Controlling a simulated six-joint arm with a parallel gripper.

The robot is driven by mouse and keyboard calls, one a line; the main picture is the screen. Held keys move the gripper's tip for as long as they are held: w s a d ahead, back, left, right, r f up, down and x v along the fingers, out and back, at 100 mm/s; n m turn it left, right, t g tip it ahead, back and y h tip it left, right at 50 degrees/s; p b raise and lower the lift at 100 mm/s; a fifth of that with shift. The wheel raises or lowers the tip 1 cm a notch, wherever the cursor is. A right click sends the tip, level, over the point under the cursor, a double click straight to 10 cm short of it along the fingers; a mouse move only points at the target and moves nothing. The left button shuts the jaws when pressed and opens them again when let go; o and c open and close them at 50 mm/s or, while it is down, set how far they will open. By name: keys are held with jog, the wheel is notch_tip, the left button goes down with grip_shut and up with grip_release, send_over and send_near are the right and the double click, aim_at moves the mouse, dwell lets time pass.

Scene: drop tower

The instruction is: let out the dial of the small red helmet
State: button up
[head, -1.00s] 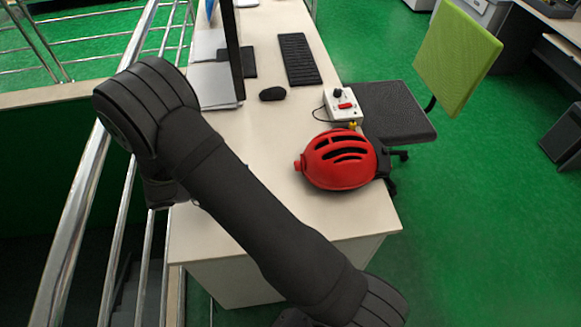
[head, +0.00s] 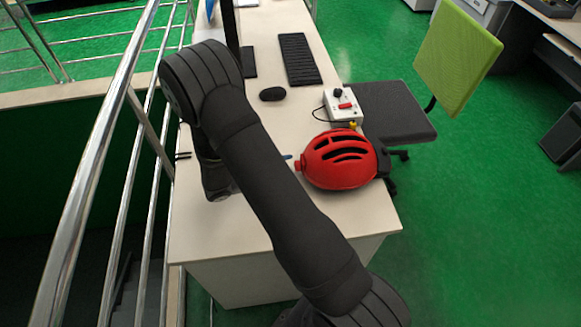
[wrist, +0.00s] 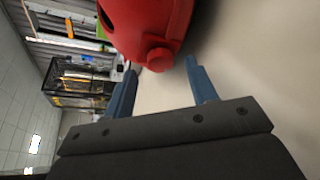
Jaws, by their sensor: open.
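The small red helmet (head: 340,160) sits on the desk near its right edge, with dark slots in its shell. Its red dial (head: 299,165) sticks out on the left side. In the wrist view the helmet (wrist: 150,22) fills the top, and the round dial (wrist: 158,60) faces me. My gripper (wrist: 161,65) is open, with its two blue fingers apart and the dial at the gap between their tips. I cannot tell whether either finger touches it. In the head view my arm hides most of the gripper; a blue fingertip (head: 287,156) shows just left of the dial.
A white control box (head: 343,105) with a red switch and a cable stands behind the helmet. A mouse (head: 272,94) and a keyboard (head: 299,59) lie farther back. A chair (head: 392,110) is at the right. Metal railing runs along the left; the desk's front right is clear.

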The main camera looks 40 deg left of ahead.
jog(key=shift+x, duration=1.1)
jog(key=c, duration=1)
jog(key=shift+w+a+r+n+g+h, duration=0.1)
jog(key=shift+n+g+h, duration=0.25)
jog(key=shift+n, duration=0.45)
jog(key=shift+r+n+g+h, duration=0.1)
jog(key=shift+n+g+h, duration=0.15)
jog(key=shift+n+g, duration=0.4)
jog(key=o, duration=1)
